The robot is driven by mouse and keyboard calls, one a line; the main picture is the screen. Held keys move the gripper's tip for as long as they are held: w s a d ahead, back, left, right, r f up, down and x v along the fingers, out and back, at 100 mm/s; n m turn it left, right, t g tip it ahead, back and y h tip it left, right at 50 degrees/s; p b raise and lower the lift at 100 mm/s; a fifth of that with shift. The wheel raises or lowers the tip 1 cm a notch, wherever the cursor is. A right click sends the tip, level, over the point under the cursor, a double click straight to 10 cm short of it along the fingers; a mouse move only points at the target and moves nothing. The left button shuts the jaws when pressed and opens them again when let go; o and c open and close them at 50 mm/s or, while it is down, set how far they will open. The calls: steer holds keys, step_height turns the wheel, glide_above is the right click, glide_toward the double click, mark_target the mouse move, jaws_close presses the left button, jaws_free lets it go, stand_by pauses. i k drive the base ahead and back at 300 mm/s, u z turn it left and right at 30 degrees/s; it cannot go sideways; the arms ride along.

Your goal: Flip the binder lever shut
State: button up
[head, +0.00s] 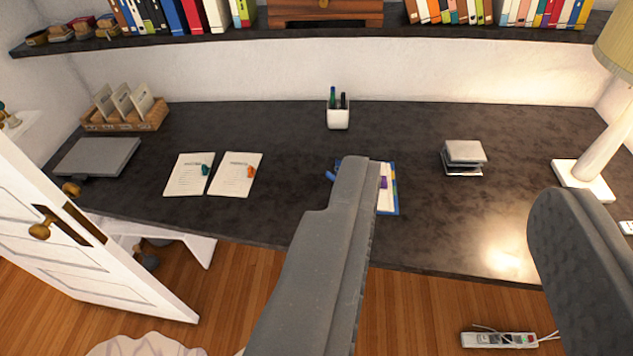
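The binder (391,199) lies on the dark desk near its front edge, with white pages and coloured tabs along its right side. Most of it is hidden behind the left finger of my gripper. A small purple part (383,183) shows just right of that finger, and a small blue part (330,176) sticks out to its left. I cannot tell which of these is the lever, or whether it is up or down. My gripper (458,185) is wide open, with nothing seen between its fingers; I cannot tell how far above the desk it is.
The desk (270,130) holds two paper sheets with clips, a grey laptop (98,157), a card tray, a pen cup (338,116), a small stack (463,155) and a lamp (590,170). A shelf (200,38) hangs above. A white door (80,250) stands at left.

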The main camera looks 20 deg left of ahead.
mark_target(330, 175)
steer(key=u, duration=0.35)
steer(key=i, duration=1.05)
steer(key=z, duration=2.9)
steer(key=k, duration=1.2)
